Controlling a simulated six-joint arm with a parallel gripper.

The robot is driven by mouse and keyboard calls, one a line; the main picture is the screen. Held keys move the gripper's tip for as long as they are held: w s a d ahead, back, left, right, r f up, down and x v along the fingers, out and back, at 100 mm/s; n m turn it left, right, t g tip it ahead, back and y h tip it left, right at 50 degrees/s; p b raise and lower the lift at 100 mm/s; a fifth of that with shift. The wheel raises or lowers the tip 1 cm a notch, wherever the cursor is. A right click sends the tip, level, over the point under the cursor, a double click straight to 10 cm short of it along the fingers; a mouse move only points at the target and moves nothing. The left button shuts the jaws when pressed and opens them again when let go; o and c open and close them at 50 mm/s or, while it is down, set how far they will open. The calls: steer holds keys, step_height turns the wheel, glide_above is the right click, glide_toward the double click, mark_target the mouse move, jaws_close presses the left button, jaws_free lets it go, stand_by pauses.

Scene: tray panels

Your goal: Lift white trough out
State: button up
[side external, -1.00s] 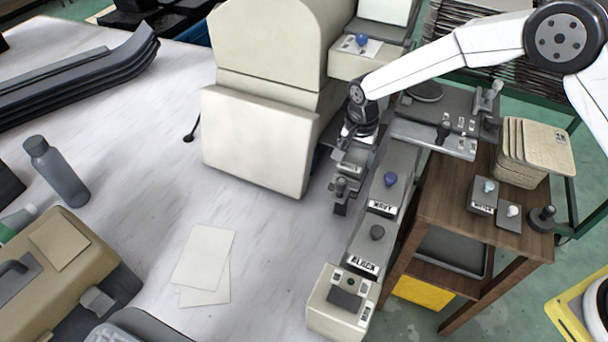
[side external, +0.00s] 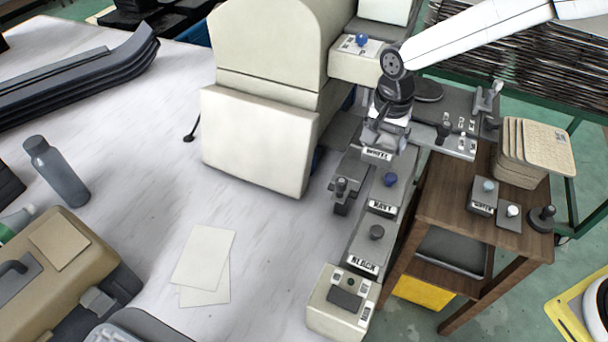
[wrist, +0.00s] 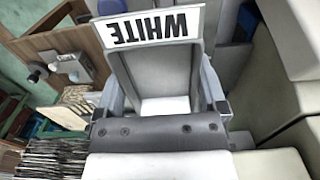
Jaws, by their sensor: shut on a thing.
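The white trough (wrist: 155,70) is a pale open box with a front plate lettered WHITE, large and upside down in the wrist view. Its label (side external: 378,154) also shows in the side view, just behind the navy trough (side external: 389,180). My gripper (side external: 385,136) is shut on the white trough, with a finger along each side of it in the wrist view (wrist: 160,98). Most of the trough's body is hidden by my gripper in the side view. I cannot tell whether its underside touches anything. The black trough (side external: 377,233) stands in front of the navy one.
A cream machine housing (side external: 262,140) stands close on the left. A dark clamp-like fixture (side external: 342,190) is beside the row. A wooden stand (side external: 440,205) with small knobbed pieces is on the right. The pale table (side external: 130,165) is open left of the machine.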

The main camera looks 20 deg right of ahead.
steer(key=s+d+r, duration=0.2)
steer(key=s+r, duration=0.1)
steer(key=s, duration=0.4)
steer(key=shift+r, duration=0.2)
steer(key=shift+s, duration=0.1)
steer(key=shift+a, duration=0.1)
stand_by(0.3)
